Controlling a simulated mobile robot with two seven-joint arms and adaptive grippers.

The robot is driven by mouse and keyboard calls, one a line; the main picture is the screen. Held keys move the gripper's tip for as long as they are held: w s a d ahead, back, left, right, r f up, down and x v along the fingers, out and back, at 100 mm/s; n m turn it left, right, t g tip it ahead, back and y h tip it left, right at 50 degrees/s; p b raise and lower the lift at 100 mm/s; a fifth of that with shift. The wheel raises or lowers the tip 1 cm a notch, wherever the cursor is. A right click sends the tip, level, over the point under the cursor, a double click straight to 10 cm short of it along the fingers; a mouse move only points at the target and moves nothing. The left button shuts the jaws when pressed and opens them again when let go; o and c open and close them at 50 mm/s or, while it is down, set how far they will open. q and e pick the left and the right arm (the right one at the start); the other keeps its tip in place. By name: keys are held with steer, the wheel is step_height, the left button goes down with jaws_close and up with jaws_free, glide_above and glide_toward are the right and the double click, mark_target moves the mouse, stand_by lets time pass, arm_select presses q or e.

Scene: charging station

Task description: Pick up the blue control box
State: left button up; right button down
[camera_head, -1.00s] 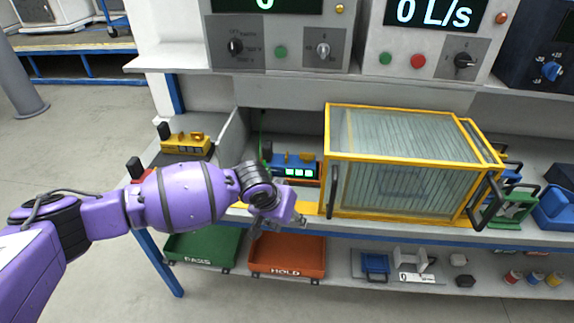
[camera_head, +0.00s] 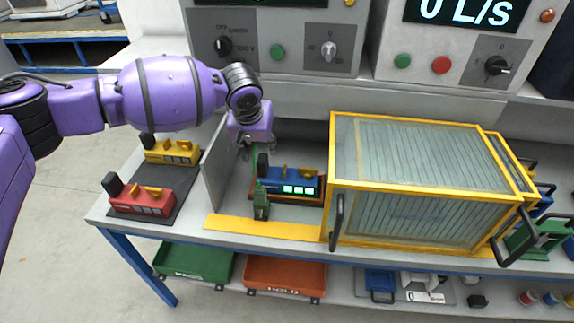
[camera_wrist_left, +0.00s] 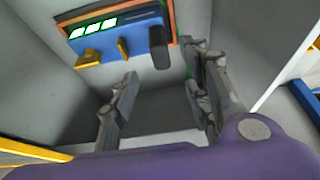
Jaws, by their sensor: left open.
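The blue control box (camera_head: 297,188) sits on a reddish-orange base in the bay left of the yellow-framed case. It has lit green-white windows, yellow parts on top and a black knob at its left end. In the left wrist view, the box (camera_wrist_left: 112,45) is at the top, beyond the fingers. My left gripper (camera_head: 246,147) is open and empty, above and to the left of the box, apart from it. Its spread fingers show in the wrist view (camera_wrist_left: 160,98). My right gripper is not in view.
A yellow-framed clear case (camera_head: 420,175) stands right beside the bay. A grey partition (camera_head: 215,165) bounds it on the left. Yellow (camera_head: 172,152) and red (camera_head: 145,203) boxes lie on a dark mat beyond it. A small green object (camera_head: 261,203) stands by the blue box.

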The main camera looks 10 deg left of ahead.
mark_target(262, 158)
arm_select(q)
steer(key=shift+w+f, duration=0.65)
steer(key=shift+w, duration=0.15)
steer(key=shift+s+f, duration=0.15)
steer(key=shift+f, duration=0.85)
steer(key=x, duration=0.4)
steer(key=shift+a+b, duration=0.1)
steer(key=shift+b, duration=0.25)
steer(key=shift+f, duration=0.2)
steer(key=shift+r, duration=0.1)
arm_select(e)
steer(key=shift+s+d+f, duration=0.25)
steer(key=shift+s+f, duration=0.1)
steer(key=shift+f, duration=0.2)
arm_select(q)
steer(key=c, duration=1)
jaws_close()
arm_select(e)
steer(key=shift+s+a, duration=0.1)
